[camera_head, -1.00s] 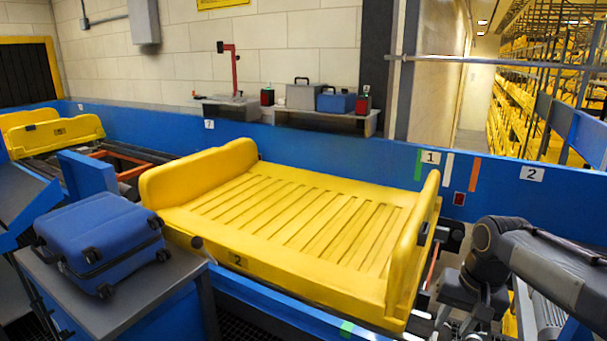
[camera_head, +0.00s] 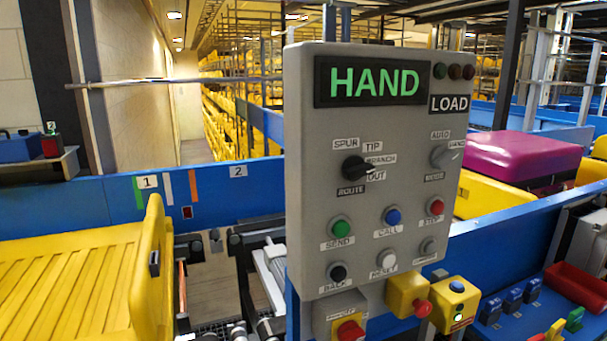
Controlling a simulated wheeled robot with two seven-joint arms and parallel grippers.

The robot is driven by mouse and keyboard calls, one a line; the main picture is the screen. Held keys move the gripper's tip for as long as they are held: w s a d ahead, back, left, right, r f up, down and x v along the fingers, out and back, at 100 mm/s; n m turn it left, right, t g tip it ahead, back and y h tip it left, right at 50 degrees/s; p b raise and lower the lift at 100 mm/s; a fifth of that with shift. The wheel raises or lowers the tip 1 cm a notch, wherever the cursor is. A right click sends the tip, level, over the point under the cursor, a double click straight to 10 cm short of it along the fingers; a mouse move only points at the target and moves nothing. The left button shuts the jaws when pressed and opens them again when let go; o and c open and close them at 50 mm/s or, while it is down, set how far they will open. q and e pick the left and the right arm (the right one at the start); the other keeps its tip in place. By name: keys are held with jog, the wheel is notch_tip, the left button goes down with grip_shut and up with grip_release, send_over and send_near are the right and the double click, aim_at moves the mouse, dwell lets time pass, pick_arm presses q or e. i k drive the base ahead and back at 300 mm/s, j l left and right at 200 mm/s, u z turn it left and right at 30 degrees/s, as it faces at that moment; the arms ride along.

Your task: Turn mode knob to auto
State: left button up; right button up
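The grey control panel (camera_head: 385,215) stands upright in the middle of the head view. Its mode knob (camera_head: 441,157) is a small grey knob at the upper right, above a MODE label. AUTO is printed above the knob and HAND to its right; its pointer appears turned toward HAND. The panel display (camera_head: 374,82) reads HAND in green, and a smaller sign (camera_head: 449,104) reads LOAD. Neither of my grippers can be made out in this view.
A black route knob (camera_head: 355,168) sits left of the mode knob. Coloured push buttons, including a green SEND button (camera_head: 341,229), fill the lower panel. Red-and-yellow switches (camera_head: 408,296) hang below. A yellow tray (camera_head: 75,285) is at the left and a magenta case (camera_head: 522,157) at the right.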

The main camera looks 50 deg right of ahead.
aim_at(441, 157)
jog(key=z, duration=2.25)
